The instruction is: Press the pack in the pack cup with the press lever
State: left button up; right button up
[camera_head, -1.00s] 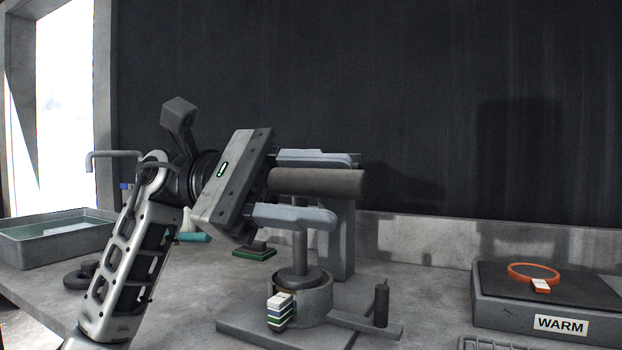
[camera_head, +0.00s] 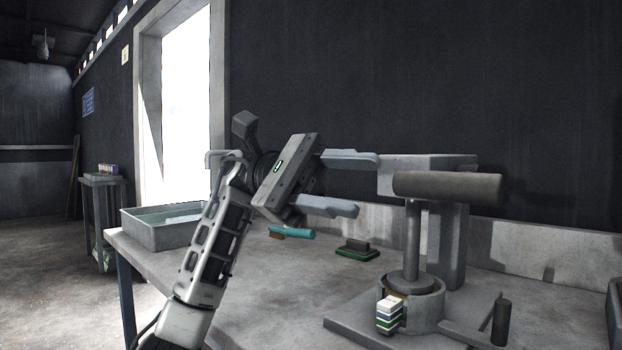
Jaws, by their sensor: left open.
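The press lever (camera_head: 447,188) is a thick dark grey bar at the top of the press, lying nearly level. Below it a rod runs down to a round plunger (camera_head: 411,284) sitting in the mouth of the grey pack cup (camera_head: 428,312). The pack inside is hidden by the plunger and cup wall. My right gripper is not in view.
The press base (camera_head: 350,330) has a side arm with an upright dark handle (camera_head: 501,322). A green-edged block (camera_head: 357,250) and a teal-handled brush (camera_head: 292,233) lie behind on the table. A water tray (camera_head: 165,232) stands at the left edge. Bare tabletop lies left of the press.

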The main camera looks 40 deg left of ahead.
pick_arm(q)
jog(key=shift+a, duration=2.7)
